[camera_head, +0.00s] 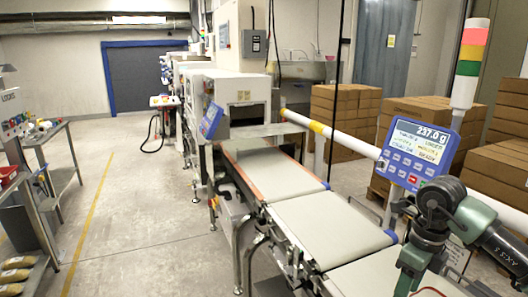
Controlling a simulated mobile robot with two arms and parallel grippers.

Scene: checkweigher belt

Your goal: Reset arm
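My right arm (428,235) comes in from the right and bends down past the lower right edge of the belt line. Its gripper is not visible; the arm runs out of the bottom of the picture. My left arm and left gripper are not in view. The checkweigher belt (330,229) is pale and empty in the middle. A blue display panel (416,152) behind my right arm reads 237.0 g.
A signal tower (470,62) stands at the right, near my arm. Stacked cartons (345,120) stand behind the belt. A second empty belt (272,168) leads to a white machine (225,100). A metal bench (60,160) is at the left; the floor between is clear.

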